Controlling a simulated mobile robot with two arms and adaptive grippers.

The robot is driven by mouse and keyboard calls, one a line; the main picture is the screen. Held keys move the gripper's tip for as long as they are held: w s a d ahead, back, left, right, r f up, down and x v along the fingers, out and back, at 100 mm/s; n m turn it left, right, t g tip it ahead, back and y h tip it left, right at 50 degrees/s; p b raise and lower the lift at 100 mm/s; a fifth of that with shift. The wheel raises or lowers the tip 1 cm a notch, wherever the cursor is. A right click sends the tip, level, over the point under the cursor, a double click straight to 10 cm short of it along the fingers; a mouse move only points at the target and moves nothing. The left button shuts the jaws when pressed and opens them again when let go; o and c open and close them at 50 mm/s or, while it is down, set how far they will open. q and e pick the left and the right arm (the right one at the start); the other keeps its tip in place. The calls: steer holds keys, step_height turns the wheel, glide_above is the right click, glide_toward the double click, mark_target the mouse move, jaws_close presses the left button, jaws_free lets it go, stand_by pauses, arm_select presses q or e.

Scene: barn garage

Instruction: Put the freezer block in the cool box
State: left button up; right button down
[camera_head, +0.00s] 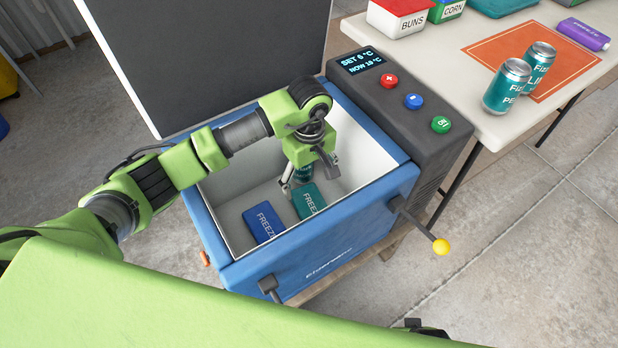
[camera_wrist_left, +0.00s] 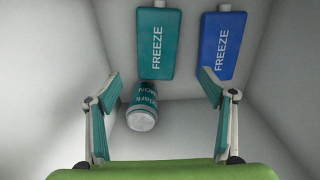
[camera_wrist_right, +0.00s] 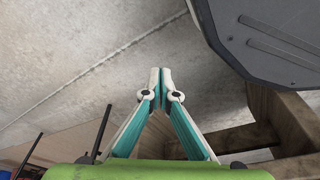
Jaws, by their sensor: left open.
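The blue cool box (camera_head: 312,250) stands open with its dark lid (camera_head: 215,55) raised. Inside on its floor lie a blue freezer block (camera_head: 263,223) and a teal freezer block (camera_head: 307,200); both show in the left wrist view, the blue (camera_wrist_left: 222,46) right of the teal (camera_wrist_left: 156,44). A teal can (camera_wrist_left: 142,107) is also inside, beside the teal block. A purple block-like item (camera_head: 583,34), its lettering hard to read, lies on the table. My left gripper (camera_head: 310,175) is open and empty inside the box. My right gripper (camera_wrist_right: 160,72) is shut with nothing between its tips.
A control panel (camera_head: 400,95) with red, blue and green buttons adjoins the box on the right. The white table (camera_head: 450,60) holds two upright cans (camera_head: 507,87) by an orange mat (camera_head: 490,48), plus BUNS (camera_head: 400,18) and CORN (camera_head: 446,10) containers. A yellow-knobbed lever (camera_head: 440,247) sticks out in front.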

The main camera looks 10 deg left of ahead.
arm_select(q)
step_height(320, 180, up, 12)
steer(key=shift+p, duration=0.3)
arm_select(e)
steer(key=shift+s+f, duration=0.25)
steer(key=shift+f, duration=0.25)
steer(key=shift+s+f, duration=0.2)
steer(key=shift+f, duration=0.3)
arm_select(q)
steer(key=shift+f, duration=0.1)
